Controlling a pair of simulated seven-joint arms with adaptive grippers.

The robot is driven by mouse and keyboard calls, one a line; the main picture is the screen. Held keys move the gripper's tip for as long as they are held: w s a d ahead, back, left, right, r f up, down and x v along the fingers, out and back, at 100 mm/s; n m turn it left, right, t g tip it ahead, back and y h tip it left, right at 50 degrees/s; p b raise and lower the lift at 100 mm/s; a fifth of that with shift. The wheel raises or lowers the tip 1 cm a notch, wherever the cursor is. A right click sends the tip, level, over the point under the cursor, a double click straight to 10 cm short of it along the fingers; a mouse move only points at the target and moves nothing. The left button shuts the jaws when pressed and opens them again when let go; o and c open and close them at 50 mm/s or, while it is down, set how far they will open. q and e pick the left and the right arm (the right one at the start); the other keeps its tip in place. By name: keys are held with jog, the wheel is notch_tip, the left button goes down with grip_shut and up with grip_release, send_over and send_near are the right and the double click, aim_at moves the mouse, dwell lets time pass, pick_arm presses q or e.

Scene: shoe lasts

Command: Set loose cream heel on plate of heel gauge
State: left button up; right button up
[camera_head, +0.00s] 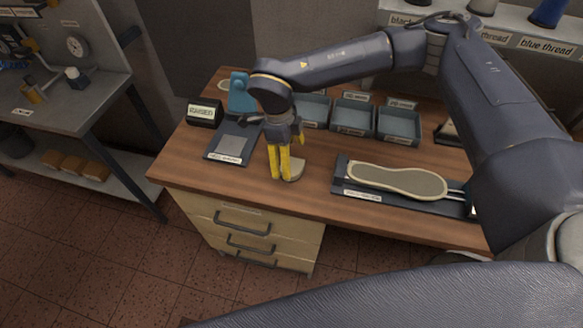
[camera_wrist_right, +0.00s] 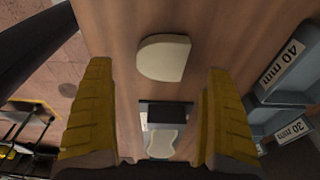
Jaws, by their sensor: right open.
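The loose cream heel (camera_head: 294,169) lies on the wooden table, beside and partly behind my right gripper's yellow fingers (camera_head: 280,163) in the head view. In the right wrist view the heel (camera_wrist_right: 163,58) shows whole, beyond the gap between the open fingers (camera_wrist_right: 157,115), with nothing between them. The heel gauge stands to the left: a dark base with a grey plate (camera_head: 231,146) and a blue upright (camera_head: 240,94) behind it. The plate looks bare. My left gripper is not in view.
A cream-edged sole (camera_head: 397,180) lies on a dark fixture at right. Several grey trays (camera_head: 353,117) line the back, and a small labelled box (camera_head: 204,112) stands at the left. The table's front edge runs close to the heel. Bare wood separates plate and heel.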

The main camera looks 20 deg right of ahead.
aim_at(291, 166)
jog(key=shift+s+d+f, duration=0.1)
jog(key=shift+d+f, duration=0.05)
jog(key=shift+f, duration=1.2)
jog(key=shift+s+d+f, duration=0.1)
jog(key=shift+f, duration=1.2)
jog(key=shift+c, duration=0.5)
jog(key=c, duration=1.2)
